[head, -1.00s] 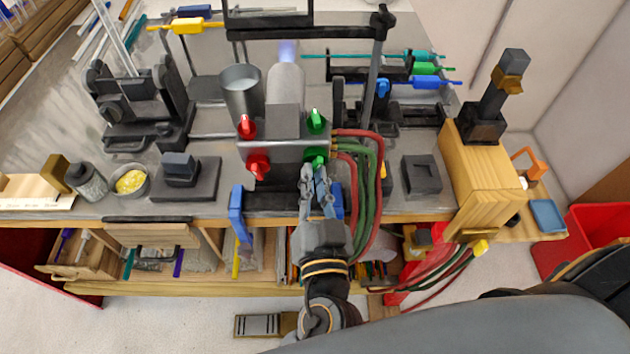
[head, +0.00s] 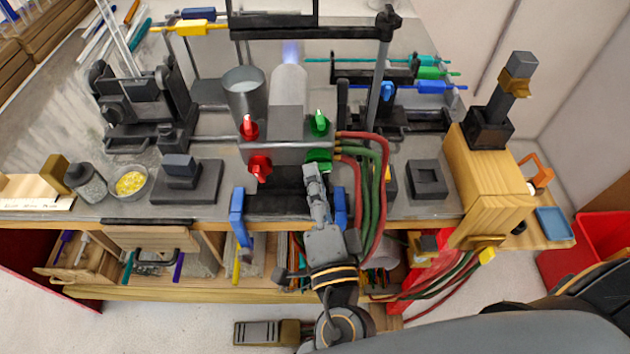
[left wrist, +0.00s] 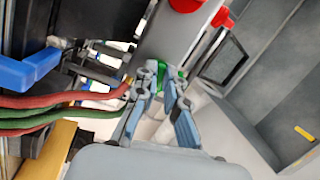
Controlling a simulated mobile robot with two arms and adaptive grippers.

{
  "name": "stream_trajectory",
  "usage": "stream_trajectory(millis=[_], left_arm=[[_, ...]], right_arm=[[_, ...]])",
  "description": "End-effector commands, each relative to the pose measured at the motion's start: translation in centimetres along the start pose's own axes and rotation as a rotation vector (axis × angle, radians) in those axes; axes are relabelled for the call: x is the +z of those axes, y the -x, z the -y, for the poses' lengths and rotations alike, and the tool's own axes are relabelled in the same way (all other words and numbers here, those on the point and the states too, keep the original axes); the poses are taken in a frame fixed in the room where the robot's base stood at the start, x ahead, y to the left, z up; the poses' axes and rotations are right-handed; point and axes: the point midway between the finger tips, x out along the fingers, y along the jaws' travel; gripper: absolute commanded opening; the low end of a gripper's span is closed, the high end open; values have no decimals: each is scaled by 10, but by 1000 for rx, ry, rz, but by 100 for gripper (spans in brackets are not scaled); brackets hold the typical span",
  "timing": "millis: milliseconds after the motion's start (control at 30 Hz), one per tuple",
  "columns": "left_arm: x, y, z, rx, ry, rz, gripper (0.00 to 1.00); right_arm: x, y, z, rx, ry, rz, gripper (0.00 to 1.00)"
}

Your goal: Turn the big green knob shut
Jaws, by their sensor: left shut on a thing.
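The big green knob (head: 319,156) is the lower green one on the right of the grey burner's front block (head: 285,150). Its handle lies roughly sideways in the head view. My left gripper (head: 314,178) comes up from below and is shut on the knob, its narrow fingers seen edge-on. In the left wrist view, part of the green knob (left wrist: 164,73) shows between the fingertips (left wrist: 163,82); the rest is hidden. My right gripper is not in view.
A smaller green knob (head: 319,122) sits above, with two red knobs (head: 249,127) to the left. Red and green hoses (head: 374,190) curve down just right of my gripper. Blue handles (head: 238,214) flank the front.

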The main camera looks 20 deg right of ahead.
Motion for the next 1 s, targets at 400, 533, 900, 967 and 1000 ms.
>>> stream_trajectory(millis=[400,533,900,967,1000], left_arm=[[-1,0,1,-52,-305,-4,0],[-1,0,2,-63,-361,-3,0],[-1,0,3,-75,-421,-2,0],[-1,0,3,-75,-422,-2,0],[-1,0,3,-76,-422,-2,0]], right_arm=[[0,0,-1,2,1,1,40],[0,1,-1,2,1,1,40],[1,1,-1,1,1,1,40],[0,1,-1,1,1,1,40],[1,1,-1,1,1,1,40]])
